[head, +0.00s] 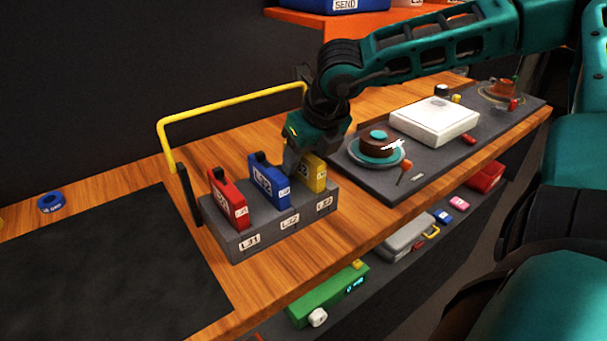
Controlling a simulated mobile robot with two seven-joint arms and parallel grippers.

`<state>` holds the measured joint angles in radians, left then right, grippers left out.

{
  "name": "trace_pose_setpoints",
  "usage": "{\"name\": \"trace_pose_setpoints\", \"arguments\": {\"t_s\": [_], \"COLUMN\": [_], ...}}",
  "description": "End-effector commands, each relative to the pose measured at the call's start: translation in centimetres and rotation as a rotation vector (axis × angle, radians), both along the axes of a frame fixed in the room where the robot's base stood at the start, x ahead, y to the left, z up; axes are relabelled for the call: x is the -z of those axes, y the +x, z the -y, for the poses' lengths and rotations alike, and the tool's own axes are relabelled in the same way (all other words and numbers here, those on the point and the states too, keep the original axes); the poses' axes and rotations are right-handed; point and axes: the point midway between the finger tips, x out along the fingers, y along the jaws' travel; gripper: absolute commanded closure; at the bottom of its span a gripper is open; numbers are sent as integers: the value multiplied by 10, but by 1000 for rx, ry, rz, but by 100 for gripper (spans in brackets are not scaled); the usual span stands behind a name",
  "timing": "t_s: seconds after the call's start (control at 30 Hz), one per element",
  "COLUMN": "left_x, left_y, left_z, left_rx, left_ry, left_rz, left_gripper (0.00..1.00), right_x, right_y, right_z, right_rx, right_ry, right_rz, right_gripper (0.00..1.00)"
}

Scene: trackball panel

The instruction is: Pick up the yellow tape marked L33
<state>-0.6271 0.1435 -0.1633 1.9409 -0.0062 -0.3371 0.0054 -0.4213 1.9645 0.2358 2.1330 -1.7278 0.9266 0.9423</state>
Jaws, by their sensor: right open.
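The yellow tape (316,176) stands upright in the right slot of a grey rack (262,240), above the label L33. A blue tape (265,182) stands in the middle slot above L32, and a red tape (229,203) in the left slot above L31. My right gripper (292,170) is open and points down at the yellow tape, its fingers between the blue and yellow tapes in the picture. It hides part of the yellow tape's top and left side. I cannot tell whether it touches the tape. My left gripper is not in view.
A yellow bar handle (230,105) rises behind the rack. A dark mat (100,270) lies to the left, with a blue ring (51,202) near it. To the right, a dark panel holds a white box (435,120) and a plate (360,156). A lower shelf holds a green device (328,295).

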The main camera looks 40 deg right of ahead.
Motion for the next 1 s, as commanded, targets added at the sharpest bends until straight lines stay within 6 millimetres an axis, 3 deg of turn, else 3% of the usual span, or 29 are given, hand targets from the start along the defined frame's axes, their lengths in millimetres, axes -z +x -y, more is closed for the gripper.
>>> {"name": "trace_pose_setpoints", "arguments": {"t_s": [0.37,0.9,1.0], "left_x": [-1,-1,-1], "left_y": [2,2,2], "left_z": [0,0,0], "left_rx": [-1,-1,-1], "left_ry": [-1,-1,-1], "left_rz": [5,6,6], "left_gripper": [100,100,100], "right_x": [7,6,6], "right_y": [3,3,3], "right_z": [0,0,0], "right_rx": [-1,-1,-1], "right_ry": [0,1,1], "right_rz": [1,0,0], "right_gripper": [47,98,100]}}
